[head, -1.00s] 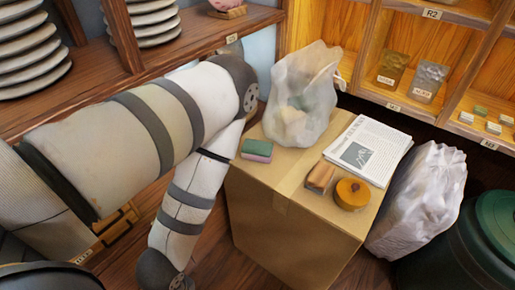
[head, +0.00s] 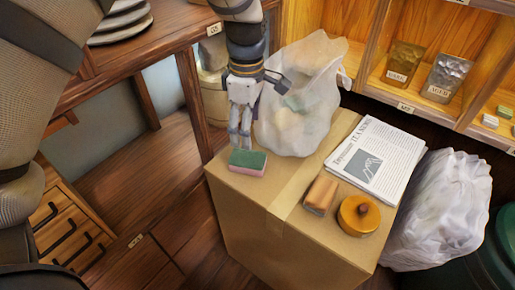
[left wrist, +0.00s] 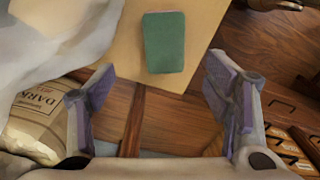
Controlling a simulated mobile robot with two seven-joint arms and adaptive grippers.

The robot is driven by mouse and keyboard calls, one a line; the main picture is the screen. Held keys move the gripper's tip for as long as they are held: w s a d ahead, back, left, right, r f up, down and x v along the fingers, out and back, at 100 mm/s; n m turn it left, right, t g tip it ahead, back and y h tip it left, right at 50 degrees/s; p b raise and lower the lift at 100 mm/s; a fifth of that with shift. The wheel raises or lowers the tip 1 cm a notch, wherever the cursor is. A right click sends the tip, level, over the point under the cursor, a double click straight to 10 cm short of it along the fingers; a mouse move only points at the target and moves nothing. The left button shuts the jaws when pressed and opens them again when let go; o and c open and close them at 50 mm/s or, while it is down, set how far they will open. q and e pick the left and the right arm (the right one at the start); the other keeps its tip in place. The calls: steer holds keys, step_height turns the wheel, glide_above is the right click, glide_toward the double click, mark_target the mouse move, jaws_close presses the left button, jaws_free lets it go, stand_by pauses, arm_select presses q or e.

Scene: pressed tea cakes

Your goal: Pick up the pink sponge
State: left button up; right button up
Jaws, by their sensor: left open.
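The sponge (head: 247,163) lies flat on top of the cardboard box, near its left corner, with a green upper layer and a pink lower layer. In the left wrist view only its green top (left wrist: 164,42) shows, ahead of and between the fingers. My left gripper (head: 240,141) points down just above and behind the sponge in the head view. In the left wrist view the left gripper (left wrist: 165,98) is open, its fingers wide apart with nothing between them. My right gripper is not in view.
Shelves (head: 365,85) stand behind. Another plastic bag (head: 440,205) stands at the right.

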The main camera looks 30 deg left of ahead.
mark_target(248, 157)
arm_select(q)
steer(key=shift+n, duration=0.3)
steer(key=f, duration=0.7)
steer(key=f+b, duration=0.1)
steer(key=f, duration=0.2)
steer(key=shift+s+f, duration=0.35)
steer(key=shift+s, duration=0.05)
steer(key=shift+r, duration=0.1)
steer(key=c, duration=0.9)
arm_select(e)
steer(key=shift+s+f, duration=0.5)
steer(key=shift+s, duration=0.2)
arm_select(q)
steer(key=shift+o, duration=0.2)
